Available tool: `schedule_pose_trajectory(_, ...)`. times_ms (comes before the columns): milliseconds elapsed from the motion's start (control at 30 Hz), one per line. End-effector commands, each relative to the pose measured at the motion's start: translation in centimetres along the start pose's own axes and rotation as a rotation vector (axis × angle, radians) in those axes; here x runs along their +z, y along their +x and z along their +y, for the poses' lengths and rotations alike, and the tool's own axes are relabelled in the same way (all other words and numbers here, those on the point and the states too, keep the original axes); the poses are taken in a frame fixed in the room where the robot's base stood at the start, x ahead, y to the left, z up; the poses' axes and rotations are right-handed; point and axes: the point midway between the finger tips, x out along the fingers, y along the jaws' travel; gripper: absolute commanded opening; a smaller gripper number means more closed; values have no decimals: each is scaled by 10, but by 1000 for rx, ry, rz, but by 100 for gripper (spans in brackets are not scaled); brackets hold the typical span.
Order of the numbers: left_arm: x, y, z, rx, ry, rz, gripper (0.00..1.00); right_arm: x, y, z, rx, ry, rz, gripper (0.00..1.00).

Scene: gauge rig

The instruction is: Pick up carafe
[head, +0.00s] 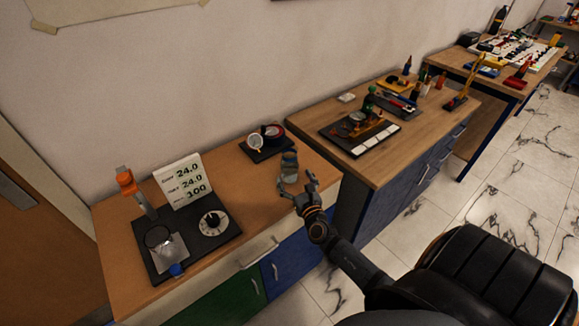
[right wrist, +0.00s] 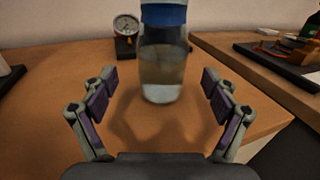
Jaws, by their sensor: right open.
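The carafe (head: 289,167) is a clear glass vessel standing upright on the wooden counter, near its right end. In the right wrist view the carafe (right wrist: 163,65) has a blue band near its top and liquid inside; its top is cut off by the frame. My right gripper (head: 297,187) is at the counter's front edge, just in front of the carafe. Its two fingers (right wrist: 157,92) are spread wide, one to each side of the carafe in the picture, with clear gaps. Nothing is between the pads. My left gripper is not in view.
A black board with a dial plate (head: 213,222), a sign (head: 183,181) and an orange-topped stand (head: 127,182) is on the counter's left. A round gauge (head: 255,143) on a dark base is behind the carafe. A separate workbench (head: 398,157) stands to the right.

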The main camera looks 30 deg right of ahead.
Motion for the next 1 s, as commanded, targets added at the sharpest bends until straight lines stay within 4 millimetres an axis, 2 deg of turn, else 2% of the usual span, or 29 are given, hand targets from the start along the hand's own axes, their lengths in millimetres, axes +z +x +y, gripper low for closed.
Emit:
schedule_pose_trajectory(167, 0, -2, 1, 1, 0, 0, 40, 1, 6, 0, 0, 0, 0, 87)
schedule_pose_trajectory(333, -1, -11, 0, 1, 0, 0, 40, 7, 36, -3, -1, 0, -1, 87)
schedule_pose_trajectory(433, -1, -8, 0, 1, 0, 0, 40, 4, 49, -3, -1, 1, 0, 87)
schedule_pose_trajectory(700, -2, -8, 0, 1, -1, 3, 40, 3, 54, -3, 0, 2, 1, 87)
schedule_pose_trajectory(767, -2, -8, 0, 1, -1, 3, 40, 3, 54, -3, 0, 2, 1, 82)
schedule_pose_trajectory(1000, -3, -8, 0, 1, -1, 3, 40, 3, 54, -3, 0, 2, 1, 49)
